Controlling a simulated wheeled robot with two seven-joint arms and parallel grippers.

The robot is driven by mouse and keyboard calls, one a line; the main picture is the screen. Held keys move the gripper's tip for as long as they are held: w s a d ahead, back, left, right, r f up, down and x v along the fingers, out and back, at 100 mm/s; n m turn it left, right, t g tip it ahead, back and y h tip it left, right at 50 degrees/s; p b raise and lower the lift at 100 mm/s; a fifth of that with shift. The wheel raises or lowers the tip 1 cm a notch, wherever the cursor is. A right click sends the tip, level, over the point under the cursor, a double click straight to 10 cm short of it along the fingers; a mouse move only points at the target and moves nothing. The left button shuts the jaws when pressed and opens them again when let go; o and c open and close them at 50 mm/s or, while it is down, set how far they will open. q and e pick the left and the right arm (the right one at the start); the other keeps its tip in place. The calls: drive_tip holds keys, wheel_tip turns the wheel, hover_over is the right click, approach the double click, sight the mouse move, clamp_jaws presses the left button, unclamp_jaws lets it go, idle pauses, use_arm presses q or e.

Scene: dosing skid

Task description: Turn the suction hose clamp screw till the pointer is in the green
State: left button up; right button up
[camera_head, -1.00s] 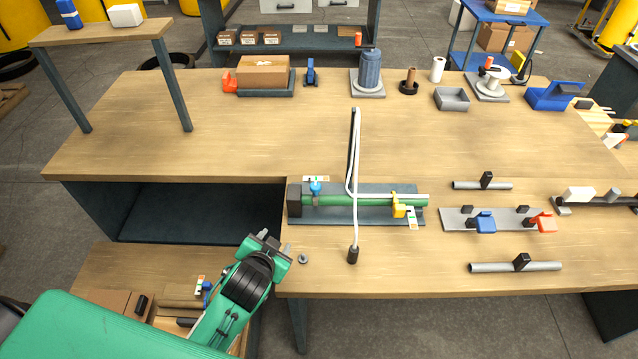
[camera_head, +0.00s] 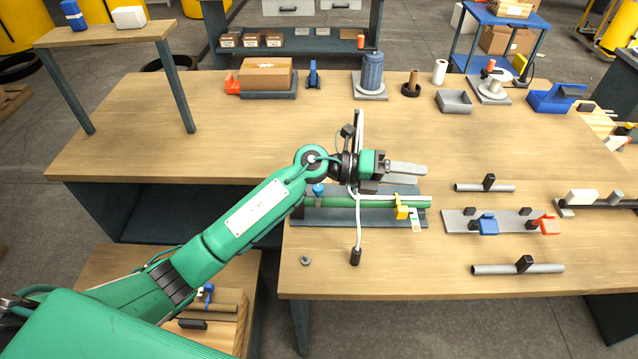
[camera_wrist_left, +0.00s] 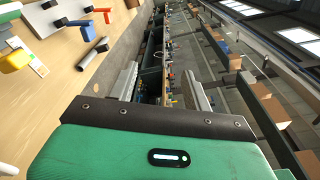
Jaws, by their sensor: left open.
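The green hose (camera_head: 370,202) lies along a dark grey base plate (camera_head: 340,218) on the bench. A blue clamp part (camera_head: 318,190) sits at its left end, partly hidden by my arm. A yellow clamp part (camera_head: 402,206) with a small white and green card (camera_head: 416,222) sits near its right end. I cannot tell which is the suction clamp or read a pointer. My left gripper (camera_head: 412,172) is open and empty, above and behind the yellow part, fingers pointing right. The wrist view shows the gripper's fingers (camera_wrist_left: 162,85) apart and the yellow part (camera_wrist_left: 15,59) at left.
A white tube (camera_head: 357,235) stands at the hose, crossed by my arm. A grey plate (camera_head: 460,220) with blue and red handles lies to the right, between two grey pipes. A small knob (camera_head: 305,260) lies on the bench front.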

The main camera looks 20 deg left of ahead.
use_arm(q)
wheel_tip(320, 180, down, 4)
drive_tip(key=w+a+m+g+y, duration=0.2)
drive_tip(key=m+g+y, duration=0.1)
drive_tip(key=y, duration=1.4)
approach(318, 187)
wheel_tip(318, 187, down, 8)
drive_tip(key=p, duration=0.4)
drive_tip(key=shift+w+r, duration=0.15)
drive_tip(key=shift+f, duration=0.45)
use_arm(e)
drive_tip(key=r, duration=0.4)
drive_tip(key=shift+s+r, duration=0.25)
drive_tip(key=shift+s, duration=0.05)
use_arm(q)
drive_tip(key=shift+c, duration=0.2)
use_arm(e)
drive_tip(key=shift+d, duration=0.1)
use_arm(q)
drive_tip(key=c, duration=0.9)
use_arm(e)
drive_tip(key=shift+f, duration=0.1)
